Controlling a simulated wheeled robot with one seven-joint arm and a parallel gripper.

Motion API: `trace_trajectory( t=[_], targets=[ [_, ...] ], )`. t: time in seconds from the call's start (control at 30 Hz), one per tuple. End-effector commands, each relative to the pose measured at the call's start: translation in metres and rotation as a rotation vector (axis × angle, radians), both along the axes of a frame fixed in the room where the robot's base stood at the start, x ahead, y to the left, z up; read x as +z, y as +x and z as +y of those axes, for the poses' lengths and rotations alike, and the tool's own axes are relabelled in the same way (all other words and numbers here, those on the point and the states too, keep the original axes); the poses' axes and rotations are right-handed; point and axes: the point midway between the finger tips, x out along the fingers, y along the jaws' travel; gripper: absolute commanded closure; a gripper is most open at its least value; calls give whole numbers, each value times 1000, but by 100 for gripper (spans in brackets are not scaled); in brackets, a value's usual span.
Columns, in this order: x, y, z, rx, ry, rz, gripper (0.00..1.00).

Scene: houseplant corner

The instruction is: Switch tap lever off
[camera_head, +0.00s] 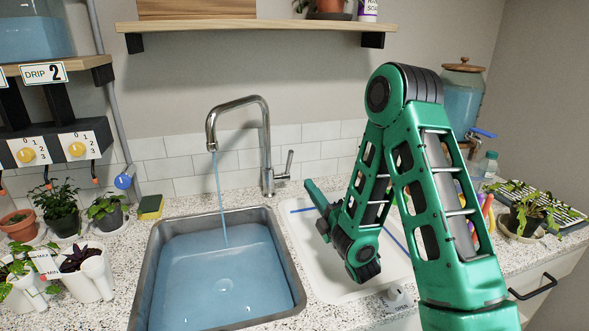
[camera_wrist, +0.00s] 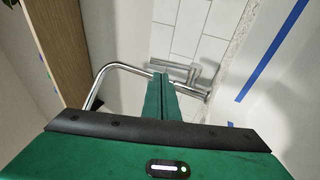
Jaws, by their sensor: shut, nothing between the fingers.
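The chrome tap (camera_head: 266,150) stands behind the sink, and a thin blue stream of water (camera_head: 219,200) runs from its spout. Its lever (camera_head: 288,163) sticks up and to the right from the tap's base. My gripper (camera_head: 311,185) is shut and empty, just right of the lever in the head view. In the wrist view my shut fingers (camera_wrist: 160,80) point toward the tap (camera_wrist: 127,67), with the lever (camera_wrist: 182,66) by their tips. Whether they touch the lever I cannot tell.
The sink (camera_head: 290,270) holds blue water. A white draining area (camera_head: 330,285) with blue strips lies under my arm. A sponge (camera_head: 150,207) and potted plants (camera_head: 62,208) are at left; a wooden shelf (camera_head: 200,26) hangs above. A plant (camera_head: 528,210) stands at right.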

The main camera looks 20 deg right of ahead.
Motion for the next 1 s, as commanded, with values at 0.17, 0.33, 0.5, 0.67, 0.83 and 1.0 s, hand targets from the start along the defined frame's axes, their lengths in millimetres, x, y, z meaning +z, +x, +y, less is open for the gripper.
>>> trace_trajectory(
  t=[0.17, 0.33, 0.5, 0.67, 0.83, 1.0],
  targets=[
    [0, 3, 2, 3, -1, 1, 100],
    [0, 9, 4, 3, -4, 5, 100],
    [3, 15, 5, 2, -3, 3, 100],
    [7, 21, 6, 3, -2, 0, 100],
    [17, 42, 10, 4, -1, -6, 100],
    [27, 68, 16, 3, 0, -4, 100]
  ],
)
